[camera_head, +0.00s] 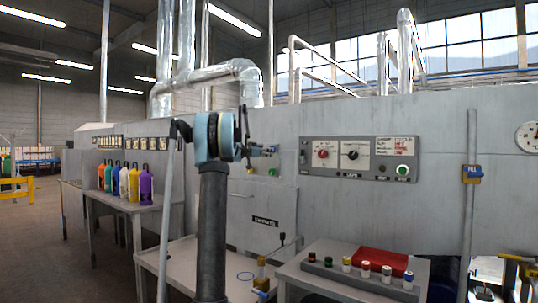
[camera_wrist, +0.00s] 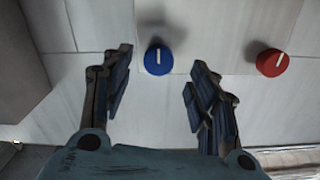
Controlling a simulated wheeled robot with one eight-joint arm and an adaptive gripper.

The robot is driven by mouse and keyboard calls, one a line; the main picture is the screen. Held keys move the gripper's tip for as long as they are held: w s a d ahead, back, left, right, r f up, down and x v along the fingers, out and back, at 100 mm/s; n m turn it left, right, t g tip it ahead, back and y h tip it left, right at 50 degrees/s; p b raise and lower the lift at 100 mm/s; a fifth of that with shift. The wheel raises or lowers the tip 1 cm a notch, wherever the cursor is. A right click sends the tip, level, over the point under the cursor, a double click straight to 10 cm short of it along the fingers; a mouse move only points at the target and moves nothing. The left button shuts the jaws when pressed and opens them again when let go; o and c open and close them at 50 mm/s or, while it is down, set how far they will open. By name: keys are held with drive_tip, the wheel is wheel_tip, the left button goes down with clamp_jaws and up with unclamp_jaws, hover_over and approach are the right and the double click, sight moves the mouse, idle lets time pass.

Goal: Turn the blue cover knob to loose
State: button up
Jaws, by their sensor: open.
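The blue cover knob (camera_wrist: 158,62) is a round knob with a white pointer line on a pale panel in the wrist view. Its line runs straight up and down in the picture. My gripper (camera_wrist: 161,72) is open, with one dark finger left of the blue knob and the other right of it. The fingers look apart from the knob; how deep they reach around it I cannot tell. In the head view my gripper (camera_head: 262,151) is in front of the grey machine wall, and I cannot make out the blue knob there for sure.
A red knob (camera_wrist: 272,62) with a white line is to the right of my right finger. In the head view a control panel (camera_head: 358,158) is right of my arm. Coloured bottles (camera_head: 133,185) stand on a table (camera_head: 160,207) at left; a bench below holds small cylinders (camera_head: 346,264).

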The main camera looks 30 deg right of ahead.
drive_tip(key=x, duration=0.5)
drive_tip(key=shift+w+d, duration=0.1)
drive_tip(key=shift+d, duration=0.2)
drive_tip(key=c, duration=1.1)
